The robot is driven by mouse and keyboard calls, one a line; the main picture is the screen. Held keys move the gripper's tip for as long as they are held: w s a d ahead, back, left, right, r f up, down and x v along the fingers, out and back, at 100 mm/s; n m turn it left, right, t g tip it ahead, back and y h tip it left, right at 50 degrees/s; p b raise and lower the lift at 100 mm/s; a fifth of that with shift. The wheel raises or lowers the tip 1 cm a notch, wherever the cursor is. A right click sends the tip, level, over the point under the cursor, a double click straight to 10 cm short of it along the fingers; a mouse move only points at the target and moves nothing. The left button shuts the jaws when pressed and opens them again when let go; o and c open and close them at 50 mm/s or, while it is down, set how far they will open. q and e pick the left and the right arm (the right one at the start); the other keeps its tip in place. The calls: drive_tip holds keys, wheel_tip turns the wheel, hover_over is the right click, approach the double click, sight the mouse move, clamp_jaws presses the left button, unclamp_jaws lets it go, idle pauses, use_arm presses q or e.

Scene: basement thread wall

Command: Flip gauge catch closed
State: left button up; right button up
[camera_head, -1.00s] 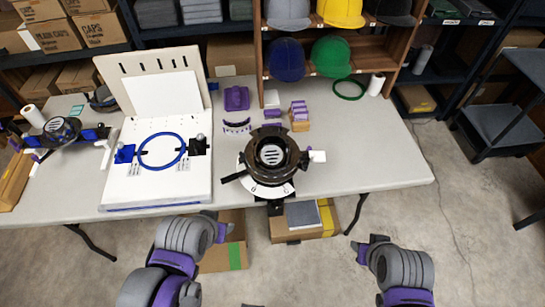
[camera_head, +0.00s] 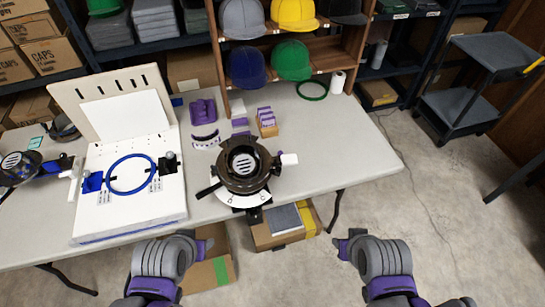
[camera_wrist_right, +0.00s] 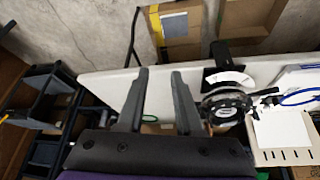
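The round black gauge fixture (camera_head: 243,170) stands on a white graduated base near the table's front edge in the head view. A black lever (camera_head: 209,190) sticks out at its left and a white tab (camera_head: 289,159) at its right; I cannot tell which part is the catch or whether it is closed. The fixture also shows in the right wrist view (camera_wrist_right: 228,103). My left gripper (camera_head: 207,247) is in front of the table, apart from the fixture; its fingers are unclear. My right gripper (camera_head: 343,247) is also off the table; in the wrist view (camera_wrist_right: 160,78) its fingers are apart and empty.
A white board with a blue hoop (camera_head: 131,174) stands left of the fixture. Purple items (camera_head: 203,112) and a small card box (camera_head: 267,122) lie behind it. Cardboard boxes (camera_head: 285,227) sit under the table. The floor at right is clear up to a cart (camera_head: 485,75).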

drive_tip(key=shift+w+a+f, duration=0.1)
drive_tip(key=shift+w+f, duration=0.1)
drive_tip(key=shift+f, duration=0.05)
drive_tip(key=shift+c, duration=1.1)
drive_tip(key=w+f+t+b, duration=0.1)
drive_tip(key=w, duration=0.1)
drive_tip(key=w+a+f+b, duration=0.1)
drive_tip(key=f+b, duration=0.1)
drive_tip(key=w+a+f+t+b, duration=0.1)
drive_tip(key=w+b, duration=0.1)
drive_tip(key=shift+w+f+n+t+y, duration=0.2)
drive_tip(key=shift+w+n+t+y, duration=0.1)
drive_tip(key=shift+w+n, duration=0.1)
clamp_jaws()
use_arm(q)
wheel_tip(320, 180, down, 25)
drive_tip(key=s+g+b, duration=0.1)
drive_tip(key=b, duration=1.5)
drive_tip(key=shift+r, duration=0.2)
use_arm(e)
drive_tip(key=w+a+f+n+t+y, duration=0.1)
drive_tip(key=w+a+f+t+y, duration=0.2)
drive_tip(key=w+a+f+t, duration=0.6)
drive_tip(key=w+f+t, duration=0.1)
drive_tip(key=w+t, duration=0.1)
drive_tip(key=w, duration=0.2)
drive_tip(key=shift+f, duration=0.3)
